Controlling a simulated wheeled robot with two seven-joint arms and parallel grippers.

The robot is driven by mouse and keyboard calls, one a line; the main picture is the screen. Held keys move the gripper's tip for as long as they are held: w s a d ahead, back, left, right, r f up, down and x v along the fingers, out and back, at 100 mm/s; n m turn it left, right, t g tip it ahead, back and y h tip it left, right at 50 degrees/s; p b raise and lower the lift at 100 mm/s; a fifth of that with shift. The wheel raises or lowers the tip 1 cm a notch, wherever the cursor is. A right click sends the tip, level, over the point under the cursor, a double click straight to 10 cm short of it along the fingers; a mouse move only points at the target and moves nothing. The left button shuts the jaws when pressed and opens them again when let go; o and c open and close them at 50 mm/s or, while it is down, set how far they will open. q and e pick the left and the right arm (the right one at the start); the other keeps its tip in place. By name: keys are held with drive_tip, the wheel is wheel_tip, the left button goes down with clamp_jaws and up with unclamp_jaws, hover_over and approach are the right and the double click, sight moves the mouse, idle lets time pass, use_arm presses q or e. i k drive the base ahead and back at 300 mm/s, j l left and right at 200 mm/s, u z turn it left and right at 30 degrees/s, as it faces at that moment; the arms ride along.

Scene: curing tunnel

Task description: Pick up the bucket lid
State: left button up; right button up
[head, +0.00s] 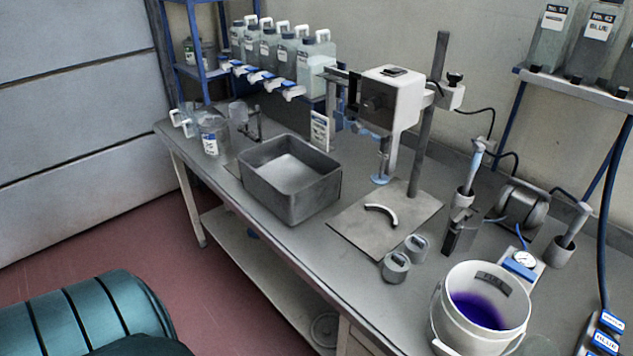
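A white bucket (452,319) with a wire handle stands open at the front right of the bench, with purple-blue liquid inside. No lid sits on it. A pale, curved edge (538,346) at the bottom, right of the bucket, is cut off by the frame and unclear. Neither of my grippers shows in this view.
The grey bench (300,247) holds a grey tray (290,204), a white stirring machine (390,97) on a stand, two small weights (395,267) and a gauge (524,260). Bottles (268,52) stand on the back rack. Red floor (110,238) is open at left.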

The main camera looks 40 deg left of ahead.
sight(324, 328)
drive_tip(key=u, duration=1.2)
drive_tip(key=z, duration=1.05)
drive_tip(key=i+j+z, duration=0.1)
drive_tip(key=j+z, duration=0.35)
drive_tip(key=j, duration=0.9)
drive_tip(key=k+j+z, duration=0.1)
drive_tip(key=j+z, duration=0.3)
drive_tip(key=j, duration=0.95)
